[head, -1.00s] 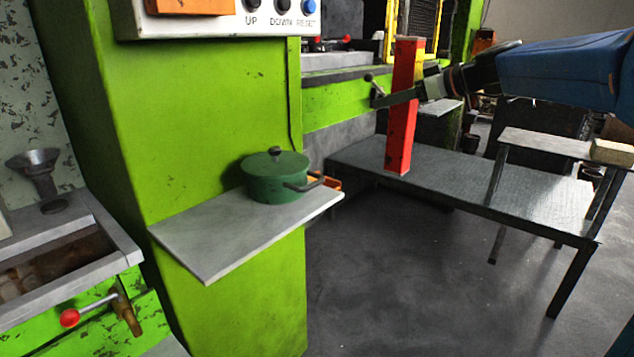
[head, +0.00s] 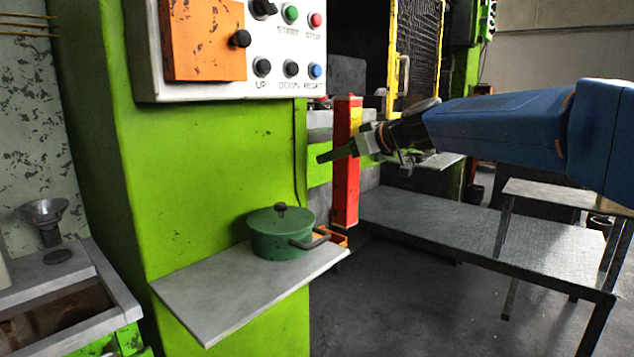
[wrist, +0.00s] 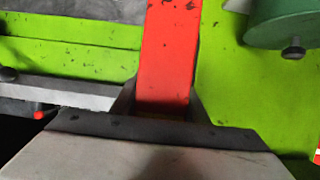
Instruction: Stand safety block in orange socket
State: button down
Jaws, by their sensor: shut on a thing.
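The safety block (head: 346,185) is a tall red bar, standing about upright in the head view, right of the green pot. My gripper (head: 350,148) is shut on it around its middle, reaching in from the right. The orange socket (head: 336,238) shows only in part behind the pot. The block's lower end is very close to the socket; I cannot tell if it is inside or just above. In the wrist view the red block (wrist: 168,55) rises from the dark jaws (wrist: 160,128); its lower end and the socket are not clearly seen there.
A green lidded pot (head: 281,235) stands on a grey shelf (head: 240,290) close left of the block. The green press column (head: 200,180) and control panel (head: 285,45) are behind and above. A low grey table (head: 480,235) extends right.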

jog(key=a, duration=0.4)
jog(key=shift+w+a+r, duration=0.1)
jog(key=shift+w+a, duration=0.05)
jog(key=shift+a, duration=0.1)
jog(key=shift+d+f, duration=0.15)
jog(key=shift+f, duration=2.8)
jog(key=shift+a+f, duration=0.25)
jog(key=shift+f, duration=0.4)
jog(key=c, duration=1)
grip_release()
jog(key=shift+f, duration=0.1)
jog(key=shift+c, duration=0.2)
